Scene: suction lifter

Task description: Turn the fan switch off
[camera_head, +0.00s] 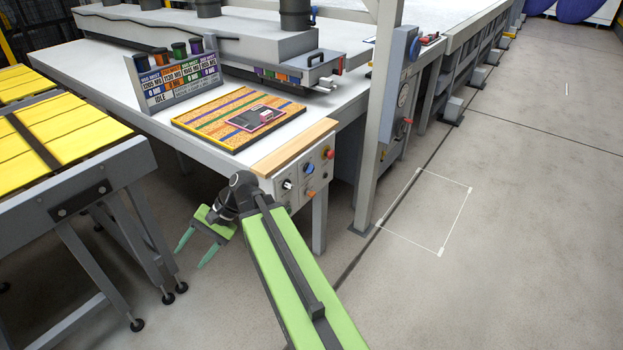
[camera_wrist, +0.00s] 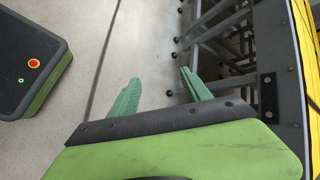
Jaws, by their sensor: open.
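A grey control panel (camera_head: 299,181) with several knobs and buttons is on the front end of the white table. It carries a black-and-white rotary knob (camera_head: 287,185), a blue knob (camera_head: 309,168), an orange-ringed control (camera_head: 311,194) and a red button (camera_head: 329,154). Their labels are too small to read, so I cannot tell which is the fan switch or how it is set. My gripper (camera_head: 197,250) is open and empty, left of and below the panel, apart from it and pointing downward. In the wrist view its two green fingers (camera_wrist: 160,78) are spread over the floor; the panel is not in that view.
A roller-frame table with yellow boards (camera_head: 70,123) stands left of my gripper; its legs also show in the wrist view (camera_wrist: 215,45). A grey post (camera_head: 383,130) rises right of the panel. A patterned board (camera_head: 235,118) lies on the white table. The floor at right is clear.

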